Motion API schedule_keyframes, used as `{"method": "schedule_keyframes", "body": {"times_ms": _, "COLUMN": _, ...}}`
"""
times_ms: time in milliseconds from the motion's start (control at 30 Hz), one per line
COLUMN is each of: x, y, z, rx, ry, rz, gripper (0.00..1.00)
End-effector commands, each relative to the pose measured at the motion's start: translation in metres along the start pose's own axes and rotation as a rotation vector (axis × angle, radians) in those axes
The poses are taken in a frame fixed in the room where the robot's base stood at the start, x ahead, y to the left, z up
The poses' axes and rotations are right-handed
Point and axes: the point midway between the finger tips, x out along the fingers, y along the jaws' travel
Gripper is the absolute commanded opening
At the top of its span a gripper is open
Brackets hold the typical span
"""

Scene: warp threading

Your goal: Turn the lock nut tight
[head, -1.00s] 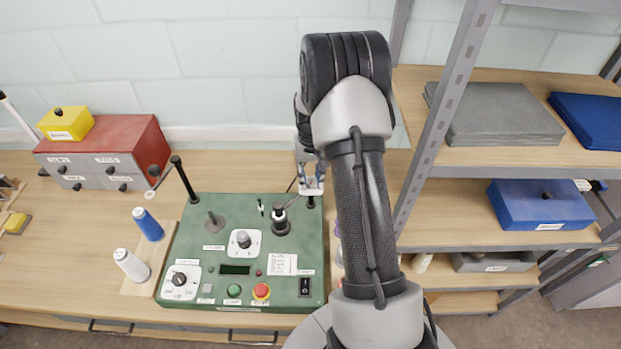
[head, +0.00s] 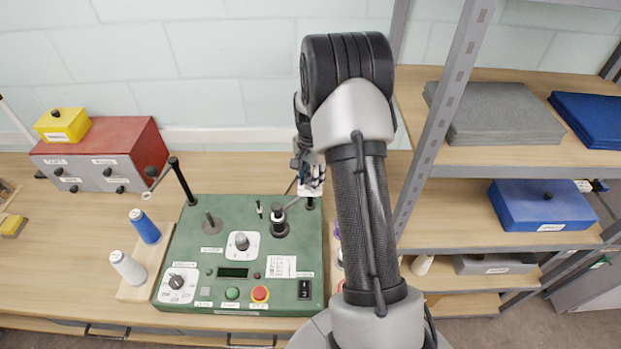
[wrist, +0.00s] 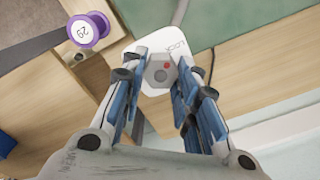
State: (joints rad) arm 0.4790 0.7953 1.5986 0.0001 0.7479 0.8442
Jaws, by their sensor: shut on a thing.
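The lock nut (wrist: 160,73) is a grey hexagonal piece with a red dot, on a white plate (wrist: 152,46) marked LOCK in the wrist view. My gripper (wrist: 163,80) is shut on the nut, one blue-padded finger on each side of it. In the head view my gripper (head: 311,180) points down at the back right corner of the green panel (head: 215,262). The nut is hidden there behind the gripper. How tight the nut is cannot be told.
A black knob with a lever (head: 279,222) and a post (head: 310,204) stand close to my gripper. A purple spool (wrist: 88,30) marked 29 lies near the plate in the wrist view. A shelf rack (head: 431,150) stands to the right.

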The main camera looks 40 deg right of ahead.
Motion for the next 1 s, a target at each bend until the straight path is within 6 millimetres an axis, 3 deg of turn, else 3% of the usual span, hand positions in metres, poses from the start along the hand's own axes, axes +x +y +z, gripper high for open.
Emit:
{"method": "schedule_keyframes", "body": {"times_ms": 300, "x": -0.0005, "y": 0.0, "z": -0.0005, "rx": 0.108, "ry": 0.001, "rz": -0.001, "gripper": 0.04}}
{"method": "schedule_keyframes", "body": {"times_ms": 800, "x": -0.0006, "y": 0.0, "z": -0.0004, "rx": 0.126, "ry": 0.001, "rz": -0.002, "gripper": 0.05}}
{"method": "schedule_keyframes", "body": {"times_ms": 833, "x": -0.0006, "y": 0.0, "z": -0.0004, "rx": 0.126, "ry": 0.001, "rz": -0.002, "gripper": 0.29}}
{"method": "schedule_keyframes", "body": {"times_ms": 1000, "x": -0.0004, "y": 0.0001, "z": -0.0003, "rx": 0.125, "ry": 0.001, "rz": -0.001, "gripper": 0.4}}
